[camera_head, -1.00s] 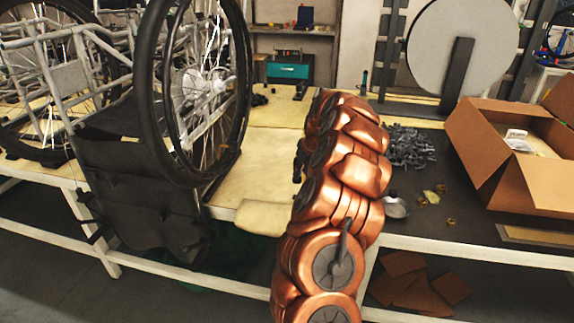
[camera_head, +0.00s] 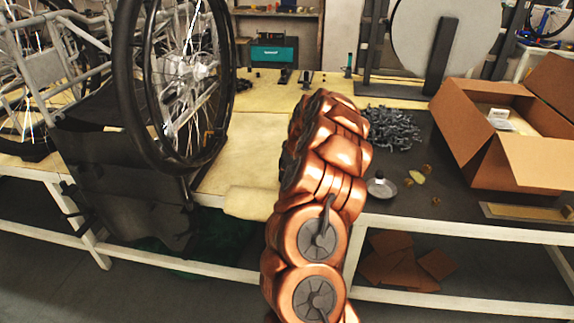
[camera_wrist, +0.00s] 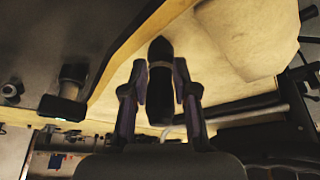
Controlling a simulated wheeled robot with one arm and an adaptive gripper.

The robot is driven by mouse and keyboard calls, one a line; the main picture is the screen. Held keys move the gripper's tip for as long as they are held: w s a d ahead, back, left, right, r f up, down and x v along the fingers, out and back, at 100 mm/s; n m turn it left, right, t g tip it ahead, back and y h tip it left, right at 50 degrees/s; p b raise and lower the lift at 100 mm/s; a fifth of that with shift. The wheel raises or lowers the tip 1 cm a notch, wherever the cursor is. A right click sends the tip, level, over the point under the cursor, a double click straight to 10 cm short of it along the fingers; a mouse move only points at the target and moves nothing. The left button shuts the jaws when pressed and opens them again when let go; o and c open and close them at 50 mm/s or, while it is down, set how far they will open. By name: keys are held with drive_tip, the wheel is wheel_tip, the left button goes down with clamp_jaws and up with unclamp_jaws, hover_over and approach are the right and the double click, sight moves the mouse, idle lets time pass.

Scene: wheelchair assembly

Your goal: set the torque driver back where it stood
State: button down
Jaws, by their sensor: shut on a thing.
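In the wrist view my gripper (camera_wrist: 160,92) is shut on the torque driver (camera_wrist: 160,52), a dark, rounded tool with a lighter band. The driver sits between the two fingers over the pale worktable (camera_wrist: 238,38). In the head view my own copper arm hides the gripper and the driver. I cannot tell whether the driver touches anything below it.
A wheelchair's large wheel (camera_head: 172,85) rises on the left. An open cardboard box (camera_head: 530,163) stands at the right, beside a pile of grey parts (camera_head: 393,128) and a metal dish (camera_head: 381,187). A teal case (camera_head: 275,57) is at the back.

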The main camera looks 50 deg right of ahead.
drive_tip(key=shift+f, duration=0.2)
idle(0.4)
drive_tip(key=c, duration=0.8)
unclamp_jaws()
drive_tip(key=shift+r, duration=0.15)
drive_tip(key=d+v, duration=0.1)
drive_tip(key=v, duration=1.1)
drive_tip(key=s+a+r+n+g+y+p, duration=0.15)
drive_tip(key=a+r, duration=0.25)
drive_tip(key=a, duration=1.1)
drive_tip(key=s+a+r+n+g+y, duration=0.1)
drive_tip(key=s+a+r, duration=0.15)
drive_tip(key=a, duration=1.25)
drive_tip(key=s+a+r+g, duration=0.1)
drive_tip(key=s+a, duration=0.9)
drive_tip(key=s+a+f+g, duration=0.1)
drive_tip(key=s, duration=0.5)
drive_tip(key=s+a+h, duration=0.1)
drive_tip(key=s, duration=0.5)
drive_tip(key=s+a+f+m+g+h+p, duration=0.1)
drive_tip(key=s+a, duration=0.1)
drive_tip(key=s, duration=0.4)
drive_tip(key=shift+a+f+g, duration=0.1)
drive_tip(key=shift+f+g, duration=0.2)
drive_tip(key=shift+g, duration=0.05)
